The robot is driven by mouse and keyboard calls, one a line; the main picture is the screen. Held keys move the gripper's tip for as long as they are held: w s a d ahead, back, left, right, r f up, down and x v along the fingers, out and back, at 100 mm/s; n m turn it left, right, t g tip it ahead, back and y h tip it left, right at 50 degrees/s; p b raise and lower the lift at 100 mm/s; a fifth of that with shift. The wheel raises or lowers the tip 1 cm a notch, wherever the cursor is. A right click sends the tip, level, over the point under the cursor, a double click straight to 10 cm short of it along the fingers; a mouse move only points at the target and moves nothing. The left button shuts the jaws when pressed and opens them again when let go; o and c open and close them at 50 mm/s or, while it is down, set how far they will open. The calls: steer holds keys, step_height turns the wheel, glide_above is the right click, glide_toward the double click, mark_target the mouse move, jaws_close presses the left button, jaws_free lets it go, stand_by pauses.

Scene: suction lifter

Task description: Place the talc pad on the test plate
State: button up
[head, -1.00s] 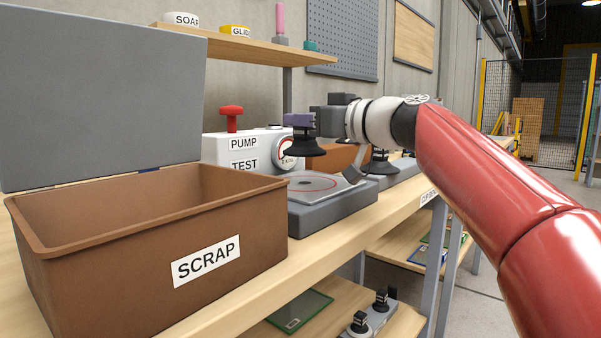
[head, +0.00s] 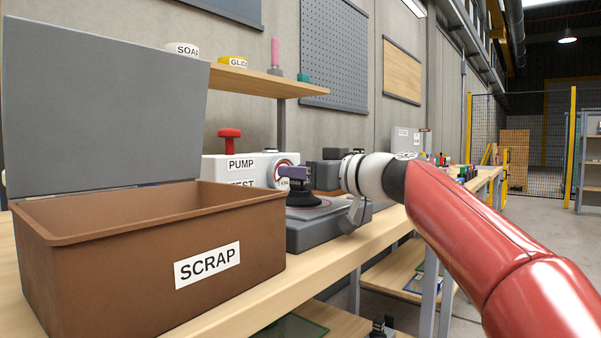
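The talc pad is a black suction cup with a purple block (head: 296,173) on top. It is upright over the round top of the grey test plate (head: 318,231), at or just above its surface; I cannot tell whether it touches. My gripper (head: 309,178) reaches in from the right and is shut on the pad's purple block. My fingertips are mostly hidden. The white pump test box (head: 228,170) with a red knob and a dial stands behind the plate.
A brown scrap bin (head: 110,275) with a raised grey lid (head: 105,110) stands at the left front, close beside the plate. A wooden shelf (head: 255,81) with small containers hangs above. The bench (head: 345,257) runs back to the right, with small items at its far end.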

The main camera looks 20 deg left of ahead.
steer(key=shift+o, duration=0.8)
steer(key=shift+r, duration=0.25)
steer(key=b+v, duration=0.2)
steer(key=v, duration=1)
steer(key=shift+b, duration=0.3)
steer(key=shift+f, duration=0.1)
